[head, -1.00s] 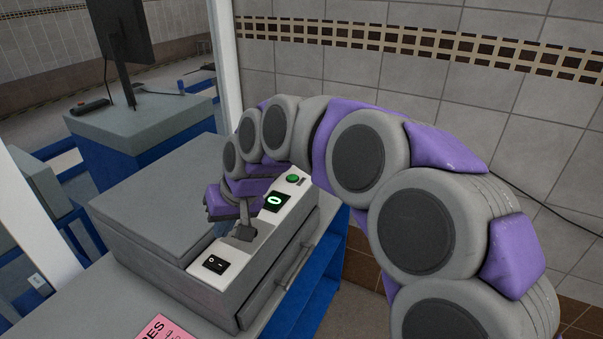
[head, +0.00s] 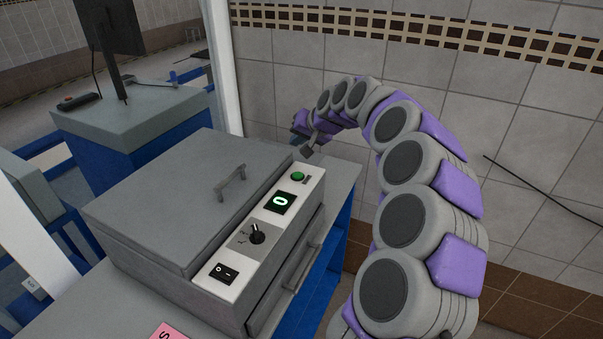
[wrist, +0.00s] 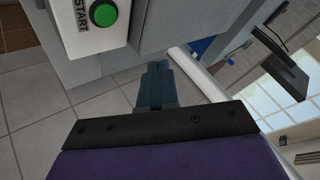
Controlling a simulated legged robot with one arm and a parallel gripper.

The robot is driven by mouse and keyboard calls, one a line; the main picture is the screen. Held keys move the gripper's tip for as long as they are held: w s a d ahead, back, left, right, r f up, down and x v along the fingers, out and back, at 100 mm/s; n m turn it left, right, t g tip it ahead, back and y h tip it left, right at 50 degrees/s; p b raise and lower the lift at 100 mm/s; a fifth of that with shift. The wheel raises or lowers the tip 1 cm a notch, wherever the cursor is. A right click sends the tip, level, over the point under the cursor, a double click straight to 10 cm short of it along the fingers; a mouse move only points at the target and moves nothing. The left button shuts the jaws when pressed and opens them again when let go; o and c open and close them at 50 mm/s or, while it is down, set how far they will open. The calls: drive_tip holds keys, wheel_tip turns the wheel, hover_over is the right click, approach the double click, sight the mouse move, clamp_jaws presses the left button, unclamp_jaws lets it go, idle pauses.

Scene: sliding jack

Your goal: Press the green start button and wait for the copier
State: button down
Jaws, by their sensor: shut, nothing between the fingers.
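The grey copier (head: 190,200) has its lid down and stands on a counter. The green start button (head: 298,176) is at the far end of its white control panel. The display (head: 279,202) beside it reads 0, and a black knob (head: 256,235) sits nearer. In the wrist view the green button (wrist: 103,13) shows at the upper left, beside a START label (wrist: 77,14). My gripper (head: 308,150) is shut and empty, just beyond the button end of the panel. In the wrist view its fingertips (wrist: 154,70) are apart from the button, to its lower right.
A black rocker switch (head: 223,273) is at the near end of the panel. A pink paper (head: 168,331) lies in front of the copier. A tiled wall (head: 460,80) stands behind my arm. A monitor (head: 112,25) is on another counter at back left.

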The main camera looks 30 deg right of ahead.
sight(300, 176)
drive_tip(key=shift+w+d, duration=0.15)
drive_tip(key=shift+d, duration=0.3)
drive_tip(key=shift+f, duration=0.15)
drive_tip(key=shift+f+b, duration=1.9)
drive_tip(key=shift+f, duration=2.4)
drive_tip(key=shift+f, duration=0.15)
drive_tip(key=shift+a+f, duration=0.1)
drive_tip(key=shift+f, duration=0.1)
drive_tip(key=shift+f, duration=0.45)
drive_tip(key=shift+r, duration=0.9)
